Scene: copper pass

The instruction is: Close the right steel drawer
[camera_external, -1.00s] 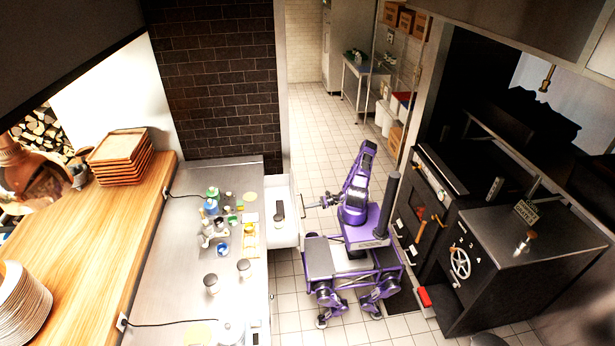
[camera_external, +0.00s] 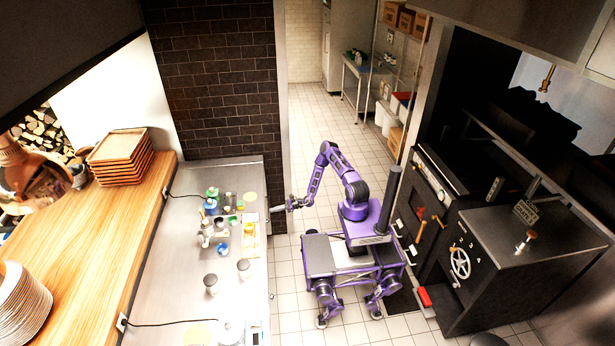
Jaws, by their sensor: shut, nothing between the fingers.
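The right steel drawer (camera_external: 269,222) is in the right side of the steel counter (camera_external: 185,270), near its far end by the brick wall. It looks pushed in, with its front about flush with the counter's side; its inside is hidden. My arm reaches left across the aisle. My gripper (camera_external: 281,208) is shut and empty, at the drawer front. Contact is too small to tell.
Several bottles (camera_external: 212,196) and small containers stand on the counter above the drawer. A black oven (camera_external: 430,220) with handles stands close on my right. The tiled aisle (camera_external: 310,110) behind me is clear.

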